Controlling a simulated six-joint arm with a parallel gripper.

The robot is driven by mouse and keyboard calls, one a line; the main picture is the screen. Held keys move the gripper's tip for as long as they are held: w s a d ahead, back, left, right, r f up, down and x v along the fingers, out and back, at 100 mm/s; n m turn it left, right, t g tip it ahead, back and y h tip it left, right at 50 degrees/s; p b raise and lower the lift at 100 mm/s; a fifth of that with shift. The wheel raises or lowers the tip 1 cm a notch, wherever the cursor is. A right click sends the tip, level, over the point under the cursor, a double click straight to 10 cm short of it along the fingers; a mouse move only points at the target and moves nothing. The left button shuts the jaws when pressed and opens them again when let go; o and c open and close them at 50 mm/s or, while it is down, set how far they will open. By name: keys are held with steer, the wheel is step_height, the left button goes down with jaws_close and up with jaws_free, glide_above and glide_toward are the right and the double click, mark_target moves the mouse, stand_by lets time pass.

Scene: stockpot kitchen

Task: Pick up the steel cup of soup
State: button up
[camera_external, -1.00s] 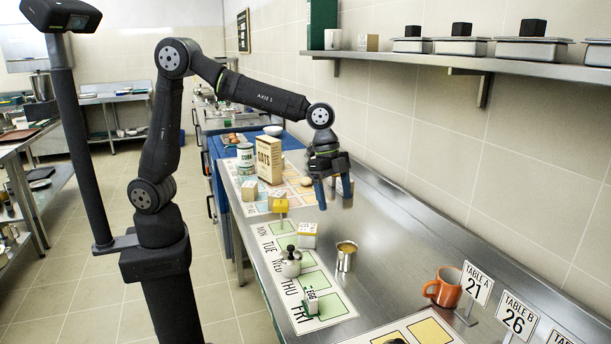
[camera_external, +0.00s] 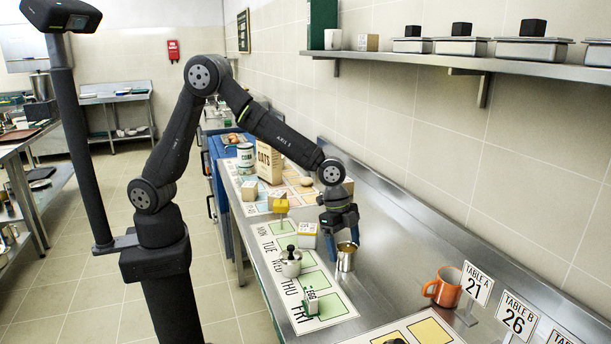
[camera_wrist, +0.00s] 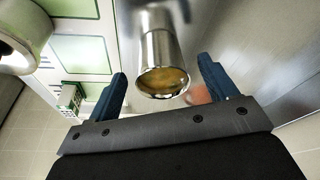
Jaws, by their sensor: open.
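The steel cup of soup (camera_external: 346,262) stands upright on the steel counter, beside the weekday mat, with yellow-brown soup inside. In the wrist view the cup (camera_wrist: 158,50) shows its rim and soup, between my two blue fingers. My gripper (camera_external: 342,243) is open and low at the cup, with the fingers on either side of it. The wrist view shows a gap between the cup and each finger of my gripper (camera_wrist: 163,75). I cannot tell how far down the cup the fingers reach.
A lidded steel pot (camera_external: 290,264) and an egg box (camera_external: 312,302) stand on the weekday mat (camera_external: 335,306) left of the cup. A small carton (camera_external: 307,235) is close behind. An orange mug (camera_external: 444,288) and table signs (camera_external: 478,284) stand to the right. The counter between is bare.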

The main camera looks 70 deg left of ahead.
steer(key=shift+x, duration=1.6)
steer(key=shift+w, duration=0.1)
steer(key=c, duration=1.1)
steer(key=shift+c, duration=0.3)
steer(key=shift+r, duration=0.2)
